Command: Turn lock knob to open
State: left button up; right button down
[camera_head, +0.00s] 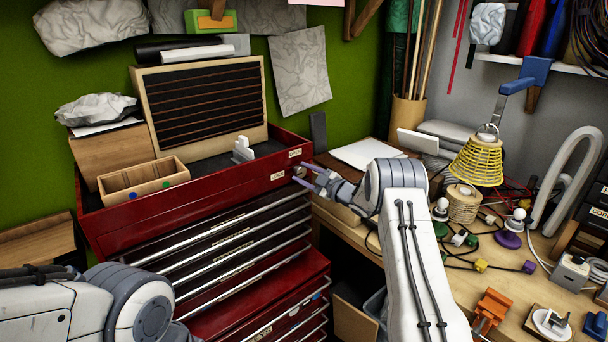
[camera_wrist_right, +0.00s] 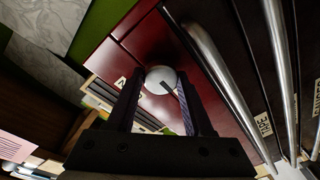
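The lock knob (camera_wrist_right: 158,76) is a round, pale silver disc with a dark line across it, on the red tool chest face in the right wrist view. In the head view the knob (camera_head: 298,171) shows small at the chest's upper right corner, between a lower-left label (camera_head: 278,176) and an upper-right label (camera_head: 295,153). My right gripper (camera_head: 303,174) is in front of it. In the wrist view its two dark fingers (camera_wrist_right: 160,86) stand apart on either side of the knob; whether they touch it is unclear. My left gripper is out of view.
Long silver drawer handles (camera_wrist_right: 215,80) run beside the knob. A wooden box (camera_head: 145,182) and a slotted rack (camera_head: 205,105) stand on the chest.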

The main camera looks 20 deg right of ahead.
jog(key=shift+f+m+b, duration=0.3)
jog(key=shift+m+b, duration=0.9)
jog(key=shift+m, duration=0.2)
jog(key=m+b, duration=0.2)
jog(key=m, duration=0.2)
jog(key=shift+m+t, duration=0.4)
jog(key=m, duration=0.2)
jog(key=shift+a+m+b, duration=0.1)
jog(key=shift+m+b, duration=0.2)
jog(key=shift+m, duration=0.1)
jog(key=m, duration=0.3)
jog(key=m+t+h, duration=0.1)
jog(key=m, duration=0.4)
jog(key=shift+m, duration=0.3)
jog(key=shift+c, duration=1.5)
grip_release()
jog(key=shift+r, duration=0.15)
